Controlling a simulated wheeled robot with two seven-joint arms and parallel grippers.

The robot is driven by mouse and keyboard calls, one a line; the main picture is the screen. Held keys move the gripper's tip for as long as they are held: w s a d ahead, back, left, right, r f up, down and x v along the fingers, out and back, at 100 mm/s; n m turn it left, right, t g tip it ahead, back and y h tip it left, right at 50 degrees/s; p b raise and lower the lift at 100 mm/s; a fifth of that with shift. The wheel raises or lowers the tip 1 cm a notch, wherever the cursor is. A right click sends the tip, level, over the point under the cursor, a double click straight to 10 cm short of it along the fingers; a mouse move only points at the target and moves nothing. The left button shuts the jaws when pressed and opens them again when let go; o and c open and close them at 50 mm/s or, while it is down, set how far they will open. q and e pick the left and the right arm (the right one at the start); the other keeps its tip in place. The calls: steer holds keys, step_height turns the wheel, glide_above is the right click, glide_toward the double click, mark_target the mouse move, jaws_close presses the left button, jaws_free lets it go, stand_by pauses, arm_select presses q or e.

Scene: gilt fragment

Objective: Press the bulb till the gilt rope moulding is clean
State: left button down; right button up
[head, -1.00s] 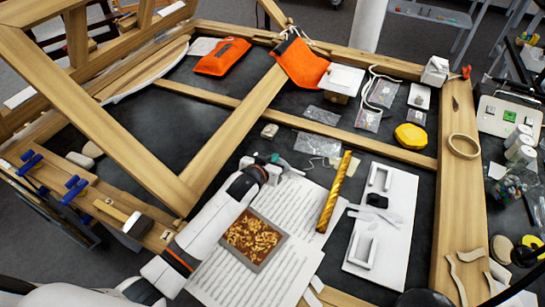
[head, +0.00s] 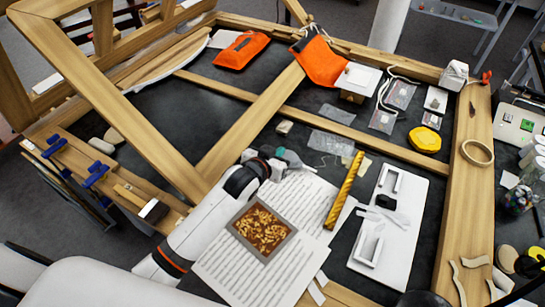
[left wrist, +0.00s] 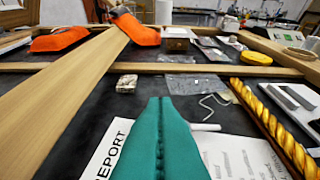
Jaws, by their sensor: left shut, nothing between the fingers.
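The gilt rope moulding (head: 345,190) is a gold twisted strip lying beside printed sheets on the dark table. It also shows at the right of the left wrist view (left wrist: 277,125). My left gripper (head: 298,160) is left of the moulding's upper end, apart from it. Its teal fingers (left wrist: 160,105) are shut and empty above the sheets' top edge. I cannot pick out the bulb for sure; a small black object (head: 386,202) lies on the white board (head: 408,225) right of the moulding. My right gripper is out of view.
A framed brown-and-gold panel (head: 262,230) lies on the sheets (head: 225,262). A wooden frame (head: 250,120) with a diagonal bar surrounds the area. A yellow disc (head: 424,140), orange pouches (head: 320,62) and plastic bags stand behind. Dark table is bare at the upper left.

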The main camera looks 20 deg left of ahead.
arm_select(q)
steer(key=v, duration=0.3)
steer(key=shift+s+a+r, duration=0.1)
steer(key=shift+s+r, duration=0.1)
steer(key=shift+s, duration=0.1)
stand_by(1.2)
